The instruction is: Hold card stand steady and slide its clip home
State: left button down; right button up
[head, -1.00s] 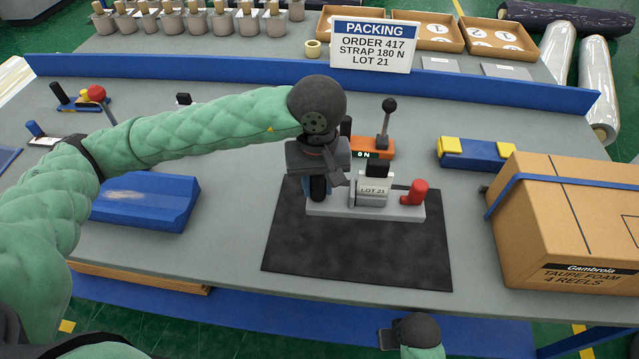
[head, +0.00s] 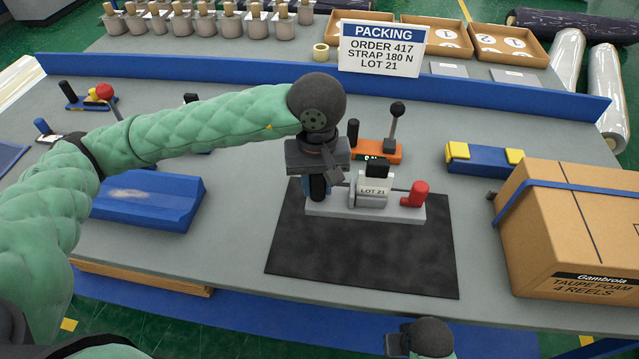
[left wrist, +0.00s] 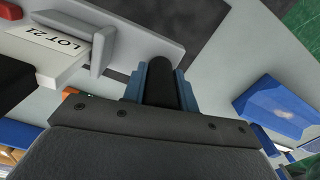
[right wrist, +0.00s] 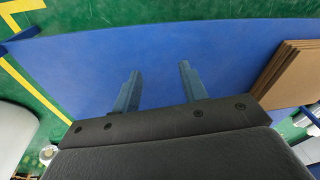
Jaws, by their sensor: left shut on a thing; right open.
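The card stand is a light grey base (head: 385,213) on a dark mat (head: 360,260). It carries a block with a white "LOT 21" card (head: 372,191) and a black top, and a red knob (head: 416,194) at its right end. I cannot tell which part is the clip. My left gripper (head: 318,188) is shut around the black upright post at the stand's left end; the post (left wrist: 160,80) shows between its blue fingers in the left wrist view. My right gripper (right wrist: 159,72) is open and empty, facing a blue surface low by the bench front.
A cardboard box (head: 575,230) stands right of the mat. An orange tool with a lever (head: 378,150) is just behind the stand, and a blue block with yellow ends (head: 485,160) behind right. A blue wedge (head: 148,202) lies left. The front of the mat is clear.

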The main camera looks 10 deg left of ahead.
pick_arm(q)
jog(key=shift+w+a, duration=0.15)
jog(key=shift+a, duration=0.25)
jog(key=shift+w+a+b, duration=0.2)
jog(key=shift+a+b, duration=0.35)
jog(key=shift+b, duration=0.15)
jog(key=shift+a, duration=0.15)
pick_arm(e)
notch_tip(320, 180, up, 6)
jog(key=s, duration=0.1)
jog(key=shift+s, duration=0.35)
jog(key=shift+f, duration=0.1)
pick_arm(q)
jog(key=shift+f+b, duration=0.2)
jog(key=shift+b, duration=0.1)
pick_arm(e)
jog(key=shift+w+a+f, duration=0.15)
jog(key=shift+w+f, duration=0.05)
jog(key=shift+f, duration=0.25)
pick_arm(q)
jog(key=shift+f, duration=0.15)
pick_arm(e)
jog(key=shift+w+a+f+t, duration=0.15)
jog(key=shift+a+f+t, duration=0.15)
pick_arm(q)
jog(key=shift+f+b, duration=0.15)
jog(key=shift+b, duration=0.2)
pick_arm(e)
jog(key=shift+a+f, duration=0.25)
